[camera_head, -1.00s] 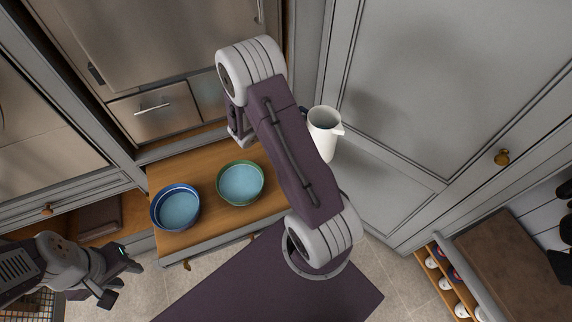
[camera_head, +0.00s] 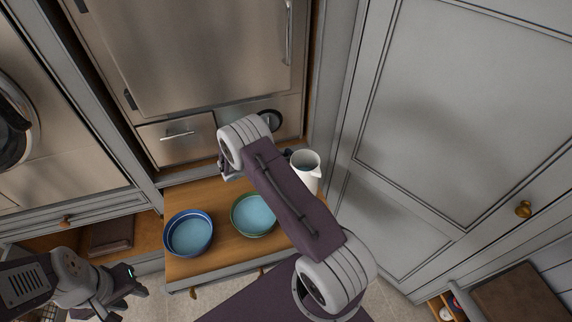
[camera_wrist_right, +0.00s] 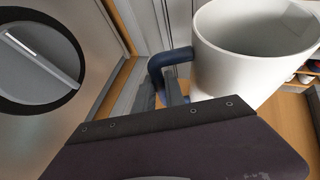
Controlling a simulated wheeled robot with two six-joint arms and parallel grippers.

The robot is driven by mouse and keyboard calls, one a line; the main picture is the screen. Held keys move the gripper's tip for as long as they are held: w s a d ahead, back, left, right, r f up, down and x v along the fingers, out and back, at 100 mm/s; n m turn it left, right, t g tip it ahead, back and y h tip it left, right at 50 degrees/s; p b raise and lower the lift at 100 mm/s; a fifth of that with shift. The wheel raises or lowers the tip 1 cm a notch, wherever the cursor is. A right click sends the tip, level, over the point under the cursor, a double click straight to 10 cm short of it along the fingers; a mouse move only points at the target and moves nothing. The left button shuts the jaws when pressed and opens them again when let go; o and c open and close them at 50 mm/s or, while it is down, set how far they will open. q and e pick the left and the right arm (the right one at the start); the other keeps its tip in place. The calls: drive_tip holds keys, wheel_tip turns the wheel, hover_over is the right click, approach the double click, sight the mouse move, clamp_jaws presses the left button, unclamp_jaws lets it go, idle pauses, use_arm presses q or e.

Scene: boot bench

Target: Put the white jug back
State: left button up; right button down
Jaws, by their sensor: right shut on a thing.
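The white jug (camera_head: 306,172) is upright, beside the right end of the wooden surface with the bowls in the head view. In the right wrist view its white body (camera_wrist_right: 235,75) fills the upper right, its open top looks empty, and its dark blue handle (camera_wrist_right: 158,64) points left. My right gripper (camera_wrist_right: 172,92) is shut on the handle. In the head view that gripper is mostly hidden by my right arm. My left gripper (camera_head: 138,281) is at the lower left, apart from the jug, and looks open and empty.
A blue bowl (camera_head: 189,235) and a green bowl (camera_head: 253,215) stand on the wooden surface (camera_head: 208,194). Behind are steel drawer fronts (camera_head: 178,145), one with a round recessed handle (camera_head: 270,120). A tall grey cabinet (camera_head: 440,120) closes off the right side.

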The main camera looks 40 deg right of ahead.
drive_tip(key=shift+f, duration=1.9)
drive_tip(key=shift+f, duration=0.15)
drive_tip(key=c, duration=1.4)
unclamp_jaws()
